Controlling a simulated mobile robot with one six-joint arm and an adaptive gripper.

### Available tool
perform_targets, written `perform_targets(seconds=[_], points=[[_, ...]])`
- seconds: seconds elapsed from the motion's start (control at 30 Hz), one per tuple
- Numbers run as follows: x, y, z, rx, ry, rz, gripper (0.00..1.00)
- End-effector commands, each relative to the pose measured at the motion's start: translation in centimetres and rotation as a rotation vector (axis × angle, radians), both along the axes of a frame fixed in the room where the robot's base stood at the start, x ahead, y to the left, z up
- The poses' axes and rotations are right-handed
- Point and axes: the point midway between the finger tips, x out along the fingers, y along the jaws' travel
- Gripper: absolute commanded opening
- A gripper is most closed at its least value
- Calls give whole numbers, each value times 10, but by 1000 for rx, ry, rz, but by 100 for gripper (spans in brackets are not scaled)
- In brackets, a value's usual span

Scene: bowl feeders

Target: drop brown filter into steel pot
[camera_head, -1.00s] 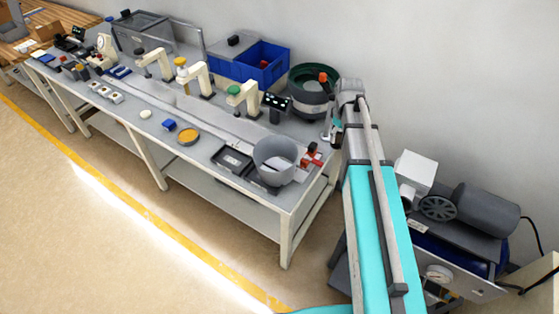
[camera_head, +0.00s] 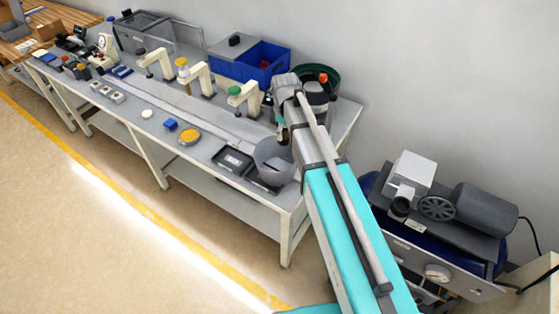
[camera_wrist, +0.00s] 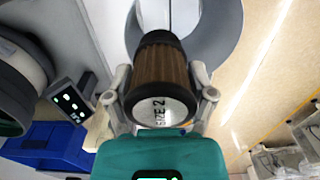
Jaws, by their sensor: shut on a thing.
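The brown filter (camera_wrist: 160,72) is a ribbed brown cylinder with a black collar and a pale end marked "SIZE 2". My gripper (camera_wrist: 162,92) is shut around its sides. The steel pot (camera_head: 270,160) is a wide grey open vessel at the near right end of the bench. Its grey wall (camera_wrist: 228,40) shows beyond the filter in the wrist view. The filter overlaps the pot opening in that picture; I cannot tell the height between them. In the head view my arm hides part of the pot, and the filter cannot be made out.
A black tray (camera_head: 233,158) sits left of the pot. A bowl feeder (camera_head: 325,82) and a blue bin (camera_head: 263,66) stand behind. A small control box with lit buttons (camera_wrist: 72,102) shows at left in the wrist view. Machinery (camera_head: 440,205) stands right of the bench.

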Motion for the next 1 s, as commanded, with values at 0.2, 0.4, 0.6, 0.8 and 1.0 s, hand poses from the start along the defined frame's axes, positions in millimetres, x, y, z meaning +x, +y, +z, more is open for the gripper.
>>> perform_targets(seconds=[0.2,0.4,0.6,0.8,1.0], points=[[-1,7,0,0,0,13,14],[0,6,0,0,0,11,14],[0,6,-3,0,0,11,14],[0,6,-12,0,0,10,14],[0,5,-28,0,0,10,14]])
